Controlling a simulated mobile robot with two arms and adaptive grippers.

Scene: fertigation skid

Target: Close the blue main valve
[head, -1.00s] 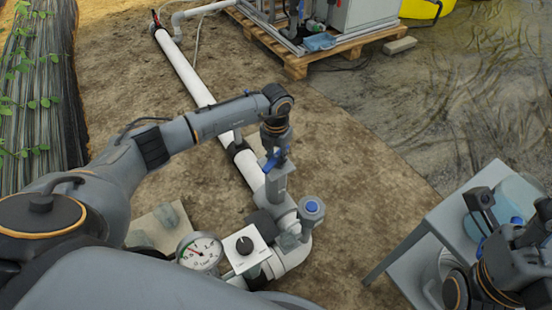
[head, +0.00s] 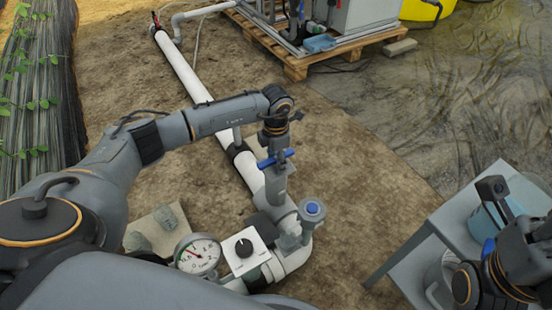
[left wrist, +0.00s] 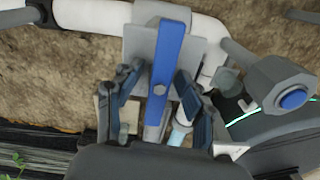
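The blue main valve handle (head: 275,158) sits on a grey valve body (head: 276,185) on the white pipe. It lies roughly crosswise to the pipe. My left gripper (head: 275,146) is over the handle, pointing down. In the left wrist view, the blue handle (left wrist: 164,80) runs between the two spread fingers (left wrist: 158,85). A gap shows on its left side; the right finger is close, and I cannot tell whether it touches. My right gripper (head: 510,240) is at the lower right by a grey table; its fingers are not clear.
A round gauge (head: 198,254), a white box with a black knob (head: 244,250) and a blue-capped grey fitting (head: 312,211) stand close to the valve. The grey table (head: 425,245) is at the right. A wooden pallet (head: 300,65) with equipment is at the back. Bare soil lies between.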

